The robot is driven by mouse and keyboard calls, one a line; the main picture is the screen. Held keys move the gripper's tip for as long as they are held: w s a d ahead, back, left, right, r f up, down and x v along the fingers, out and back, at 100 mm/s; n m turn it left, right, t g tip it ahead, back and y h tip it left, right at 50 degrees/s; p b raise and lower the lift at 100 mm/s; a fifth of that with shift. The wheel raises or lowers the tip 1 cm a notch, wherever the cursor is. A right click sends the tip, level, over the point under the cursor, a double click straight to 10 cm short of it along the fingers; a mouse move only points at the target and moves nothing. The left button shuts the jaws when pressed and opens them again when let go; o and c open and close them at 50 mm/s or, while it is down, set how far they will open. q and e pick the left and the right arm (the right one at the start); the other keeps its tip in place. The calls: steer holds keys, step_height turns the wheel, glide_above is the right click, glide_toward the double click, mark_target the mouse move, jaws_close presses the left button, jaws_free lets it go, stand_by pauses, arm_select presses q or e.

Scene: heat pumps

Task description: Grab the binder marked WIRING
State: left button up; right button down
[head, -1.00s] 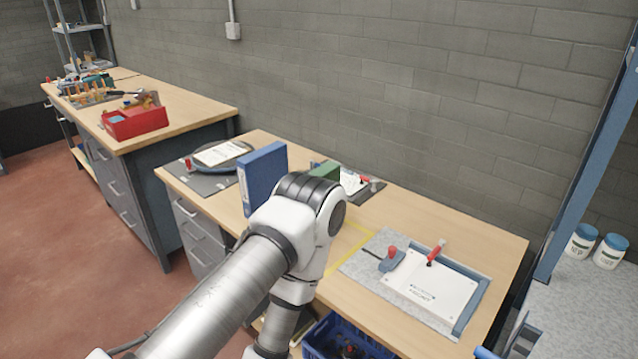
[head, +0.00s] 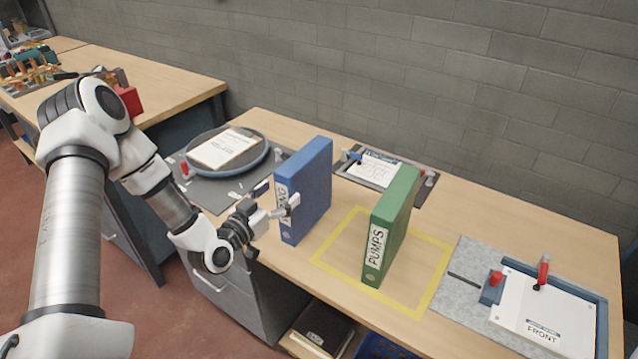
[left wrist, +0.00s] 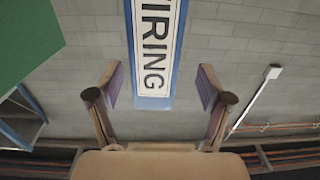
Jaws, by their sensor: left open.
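The blue binder (head: 309,188) stands upright on the bench, its spine facing me. Its label is partly covered by my gripper in the head view; the left wrist view shows "IRING" on the spine (left wrist: 154,45). My left gripper (head: 276,200) is open at the spine. In the left wrist view its two fingers (left wrist: 160,88) stand apart on either side of the spine, with gaps; I cannot tell how far the spine reaches between them. My right gripper is not in view.
A green binder marked PUMPS (head: 392,228) stands upright to the right, inside a yellow taped outline (head: 428,290). A white FRONT board (head: 545,318) lies at the right.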

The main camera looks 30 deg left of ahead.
mark_target(308, 172)
arm_select(q)
steer(key=shift+w+d+r, duration=0.15)
steer(key=shift+w+r, duration=0.25)
steer(key=shift+r, duration=0.15)
steer(key=shift+w+d+r, duration=0.15)
steer(key=shift+d+r, duration=0.05)
steer(key=shift+r, duration=0.05)
steer(key=shift+w+t, duration=0.3)
steer(key=shift+w, duration=0.1)
steer(key=w, duration=0.2)
steer(key=w+f+p, duration=0.1)
steer(key=w, duration=0.1)
steer(key=shift+w, duration=0.6)
steer(key=shift+s+d+r, duration=0.1)
steer(key=shift+s+r, duration=0.05)
steer(key=shift+s, duration=0.1)
steer(key=shift+c, duration=0.7)
jaws_close()
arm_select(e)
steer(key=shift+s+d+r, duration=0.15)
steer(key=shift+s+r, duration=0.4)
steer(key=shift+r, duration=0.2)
